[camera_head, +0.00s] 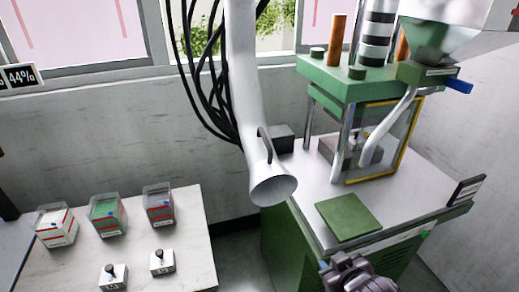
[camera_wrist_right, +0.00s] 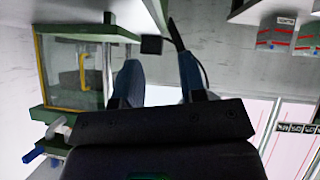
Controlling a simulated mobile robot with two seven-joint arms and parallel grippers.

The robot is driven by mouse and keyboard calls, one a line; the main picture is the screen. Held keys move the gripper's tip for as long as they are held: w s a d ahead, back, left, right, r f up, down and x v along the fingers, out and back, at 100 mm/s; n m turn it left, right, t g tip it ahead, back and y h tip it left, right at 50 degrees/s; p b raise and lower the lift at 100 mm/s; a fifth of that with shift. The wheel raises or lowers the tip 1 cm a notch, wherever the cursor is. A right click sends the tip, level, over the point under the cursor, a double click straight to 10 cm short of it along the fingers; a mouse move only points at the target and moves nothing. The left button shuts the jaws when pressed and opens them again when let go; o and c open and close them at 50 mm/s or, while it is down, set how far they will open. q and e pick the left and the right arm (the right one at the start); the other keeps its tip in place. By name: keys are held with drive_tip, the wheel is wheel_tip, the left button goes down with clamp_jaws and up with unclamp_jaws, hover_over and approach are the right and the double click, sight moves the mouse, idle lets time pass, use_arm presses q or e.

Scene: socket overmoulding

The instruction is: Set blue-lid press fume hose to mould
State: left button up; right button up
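The fume hose (camera_head: 247,75) is a thick white pipe hanging from above, with a flared open mouth (camera_head: 273,187) and a dark bar handle (camera_head: 265,145). Its mouth hangs left of the green press (camera_head: 350,75). The mould (camera_head: 345,150) is a grey block between the press posts, partly hidden by a grey pipe. A blue part (camera_head: 459,86) sticks out below the hopper. My right gripper (camera_head: 345,262) is low at the press table's front edge, apart from the hose. In the upside-down wrist view its fingers (camera_wrist_right: 160,80) are spread, with nothing seen between them.
A green mat (camera_head: 348,218) lies on the press table. A yellow-framed guard (camera_head: 412,135) stands at the press's right side. Black cables (camera_head: 208,90) hang beside the hose. A white table (camera_head: 190,225) at left carries clear-lidded boxes and two small switch boxes (camera_head: 162,262).

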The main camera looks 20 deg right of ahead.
drive_tip(key=w+a+r+n+t+y, duration=0.2)
drive_tip(key=w+a+r+t, duration=0.15)
drive_tip(key=r, duration=0.35)
drive_tip(key=w+a+r+n+t+y, duration=0.2)
drive_tip(key=w+a+r+n+t, duration=0.15)
drive_tip(key=r, duration=0.35)
drive_tip(key=w+a+r+n+t+y, duration=0.2)
drive_tip(key=w+a+r, duration=0.1)
drive_tip(key=w+r, duration=0.3)
drive_tip(key=s+a+r+n+g+y, duration=0.2)
drive_tip(key=a+r+n+g+y, duration=0.45)
drive_tip(key=n, duration=0.55)
drive_tip(key=s+a+r+n+g+y, duration=0.35)
drive_tip(key=a+n+g+y, duration=0.4)
drive_tip(key=n+g, duration=0.4)
drive_tip(key=n+t+h, duration=0.3)
drive_tip(key=n+h, duration=0.1)
drive_tip(key=h, duration=1.2)
approach(268, 142)
drive_tip(key=x, duration=0.8)
drive_tip(key=shift+w+a+f, duration=0.15)
drive_tip(key=shift+a+f, duration=0.05)
drive_tip(key=shift+f, duration=0.15)
